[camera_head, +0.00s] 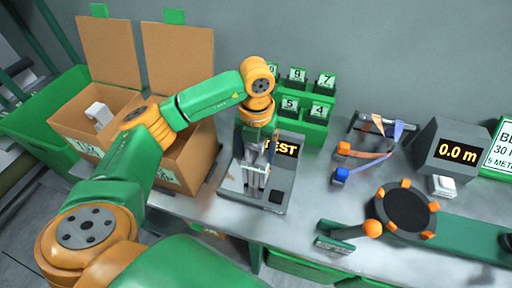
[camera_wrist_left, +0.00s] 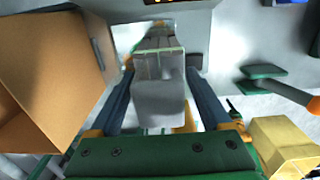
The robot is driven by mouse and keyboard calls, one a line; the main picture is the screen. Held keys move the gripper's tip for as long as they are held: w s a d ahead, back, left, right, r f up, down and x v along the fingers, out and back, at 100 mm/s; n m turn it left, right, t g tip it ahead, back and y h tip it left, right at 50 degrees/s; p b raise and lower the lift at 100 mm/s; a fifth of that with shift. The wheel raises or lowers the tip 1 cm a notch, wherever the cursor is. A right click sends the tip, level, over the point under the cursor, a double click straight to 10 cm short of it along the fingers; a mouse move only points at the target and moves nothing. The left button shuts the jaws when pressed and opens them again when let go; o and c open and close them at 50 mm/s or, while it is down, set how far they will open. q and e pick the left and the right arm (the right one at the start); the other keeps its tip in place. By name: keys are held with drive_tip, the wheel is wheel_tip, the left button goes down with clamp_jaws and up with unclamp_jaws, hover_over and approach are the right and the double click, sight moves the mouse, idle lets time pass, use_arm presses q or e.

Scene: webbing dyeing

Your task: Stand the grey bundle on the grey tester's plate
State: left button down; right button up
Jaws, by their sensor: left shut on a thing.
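The grey bundle (camera_wrist_left: 160,98) sits between the two fingers of my left gripper (camera_wrist_left: 160,70) in the left wrist view, with a thin pale band across it. In the head view, my left gripper (camera_head: 258,150) points down over the grey tester (camera_head: 283,205). The bundle (camera_head: 256,177) looks upright there, above or on the tester's pale plate (camera_head: 231,180). I cannot tell whether its lower end touches the plate. The gripper hides part of the tester's display, where "EST" shows. My right gripper is in neither view.
A round black turntable (camera_head: 405,207) and a length meter (camera_head: 452,150) are to the right.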

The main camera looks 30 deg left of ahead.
use_arm(q)
drive_tip(key=shift+w+f+b, duration=0.1)
drive_tip(key=shift+f+b, duration=0.25)
unclamp_jaws()
drive_tip(key=shift+r, duration=0.1)
drive_tip(key=shift+r, duration=0.1)
drive_tip(key=shift+r, duration=0.3)
wheel_tip(320, 180, up, 4)
drive_tip(key=shift+f+b, duration=0.15)
drive_tip(key=shift+b, duration=0.2)
wheel_tip(320, 180, up, 8)
drive_tip(key=shift+f+p, duration=0.1)
drive_tip(key=shift+p, duration=0.9)
